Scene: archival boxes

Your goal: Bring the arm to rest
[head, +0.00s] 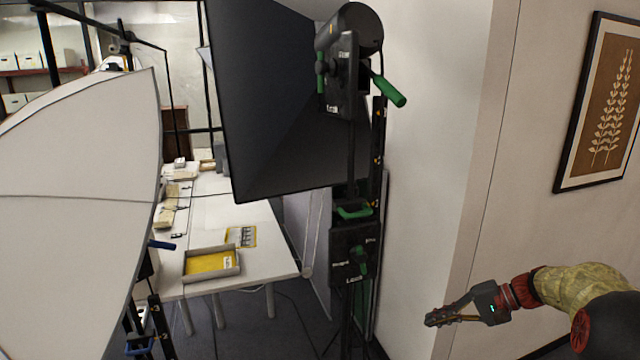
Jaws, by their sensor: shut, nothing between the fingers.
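My gripper (432,320) is at the lower right of the head view, in front of the pale wall. Its fingers are together and point left, and I see nothing between them. My arm comes in from the lower right corner behind it. The gripper appears apart from the wall and the light stands.
A black softbox (290,100) on a stand with green handles (352,250) is left of my gripper. A white umbrella (80,190) fills the left. Between them is a white table (255,265) with a tray (212,275). A framed picture (606,105) hangs at right.

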